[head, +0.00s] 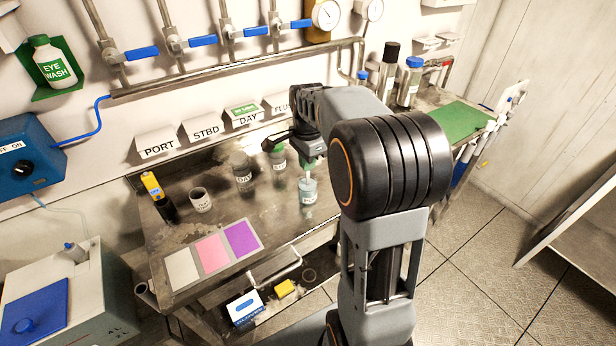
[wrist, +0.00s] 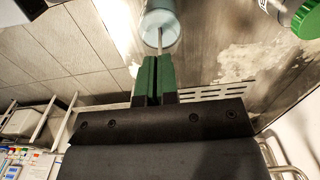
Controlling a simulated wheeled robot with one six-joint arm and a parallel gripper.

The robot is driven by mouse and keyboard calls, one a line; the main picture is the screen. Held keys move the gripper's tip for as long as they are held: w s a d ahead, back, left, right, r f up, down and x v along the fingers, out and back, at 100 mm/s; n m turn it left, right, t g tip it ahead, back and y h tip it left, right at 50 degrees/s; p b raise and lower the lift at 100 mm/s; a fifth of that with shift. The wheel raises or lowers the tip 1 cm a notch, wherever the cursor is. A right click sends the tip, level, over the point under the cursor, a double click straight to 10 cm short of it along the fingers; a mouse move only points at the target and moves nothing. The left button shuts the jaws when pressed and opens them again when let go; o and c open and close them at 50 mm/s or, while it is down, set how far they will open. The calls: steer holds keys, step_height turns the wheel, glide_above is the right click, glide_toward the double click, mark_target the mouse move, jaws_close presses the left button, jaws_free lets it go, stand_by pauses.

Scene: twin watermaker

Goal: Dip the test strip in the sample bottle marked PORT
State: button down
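My gripper (head: 313,158) points down over the bench at the right, directly above a pale blue, clear sample bottle (head: 308,193). The bottle's label is partly legible and seems to start with P. In the wrist view, my gripper's green fingertips (wrist: 154,78) are close together on a thin pale test strip (wrist: 159,42). The strip's far end overlaps the mouth of the bottle (wrist: 158,22); I cannot tell how deep it goes.
A colour card (head: 213,254) lies at the front. The PORT sign (head: 157,144) and other signs line the back. Pipes with blue-handled valves run above.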

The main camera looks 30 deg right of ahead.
steer(key=shift+r+p, duration=3.3)
steer(key=shift+r, duration=0.95)
